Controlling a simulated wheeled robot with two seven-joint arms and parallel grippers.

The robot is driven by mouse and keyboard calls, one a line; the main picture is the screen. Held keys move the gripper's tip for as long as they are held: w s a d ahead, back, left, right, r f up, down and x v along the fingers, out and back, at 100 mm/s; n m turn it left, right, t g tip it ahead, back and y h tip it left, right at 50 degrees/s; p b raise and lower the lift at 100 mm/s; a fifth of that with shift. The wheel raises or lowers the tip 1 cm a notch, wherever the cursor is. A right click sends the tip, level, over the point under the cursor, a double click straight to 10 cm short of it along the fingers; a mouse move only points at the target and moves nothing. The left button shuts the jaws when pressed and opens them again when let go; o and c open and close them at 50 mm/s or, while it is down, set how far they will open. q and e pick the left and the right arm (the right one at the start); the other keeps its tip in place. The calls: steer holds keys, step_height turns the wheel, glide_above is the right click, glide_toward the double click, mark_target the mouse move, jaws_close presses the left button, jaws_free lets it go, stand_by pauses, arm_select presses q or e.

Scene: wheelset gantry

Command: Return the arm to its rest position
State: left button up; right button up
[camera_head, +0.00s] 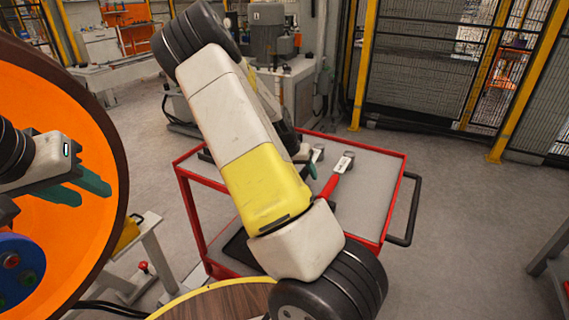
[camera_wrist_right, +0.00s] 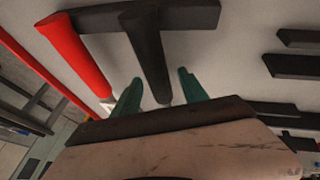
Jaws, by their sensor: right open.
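My right arm (camera_head: 235,120) crosses the middle of the head view and hides most of the right gripper. One green fingertip of that gripper (camera_head: 312,172) shows past the arm, over the cart top. In the right wrist view the two green fingers of the right gripper (camera_wrist_right: 160,92) stand apart. A black T-shaped tool (camera_wrist_right: 150,50) lies beyond them, its shaft end showing between the fingertips; contact cannot be told. My left gripper (camera_head: 78,188) is at the left, in front of an orange wheel (camera_head: 95,135). Its green fingers look apart, with nothing seen between them.
The red-rimmed cart (camera_head: 375,195) with a grey top is below the right arm. A red-handled tool (camera_head: 330,187) lies on it, its handle also showing in the wrist view (camera_wrist_right: 75,55). Black bars (camera_wrist_right: 290,65) lie at the right. Open floor (camera_head: 460,220) is right of the cart.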

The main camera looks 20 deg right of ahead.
steer(key=s+a+r+n+t+y, duration=0.1)
steer(key=s+a+r+n+y, duration=0.1)
steer(key=s+a+r+y, duration=0.4)
steer(key=s+a+r+n+y, duration=0.1)
steer(key=s+a+r, duration=0.3)
steer(key=a+r, duration=0.55)
steer(key=s+a+r+n+t, duration=0.2)
steer(key=s+a+r+n, duration=0.1)
steer(key=s+r, duration=0.2)
steer(key=s+a+r+n+t, duration=0.2)
steer(key=s+r, duration=0.4)
steer(key=s, duration=0.3)
steer(key=shift+a+r+n, duration=0.3)
steer(key=shift+a+n, duration=0.3)
steer(key=shift+a, duration=0.45)
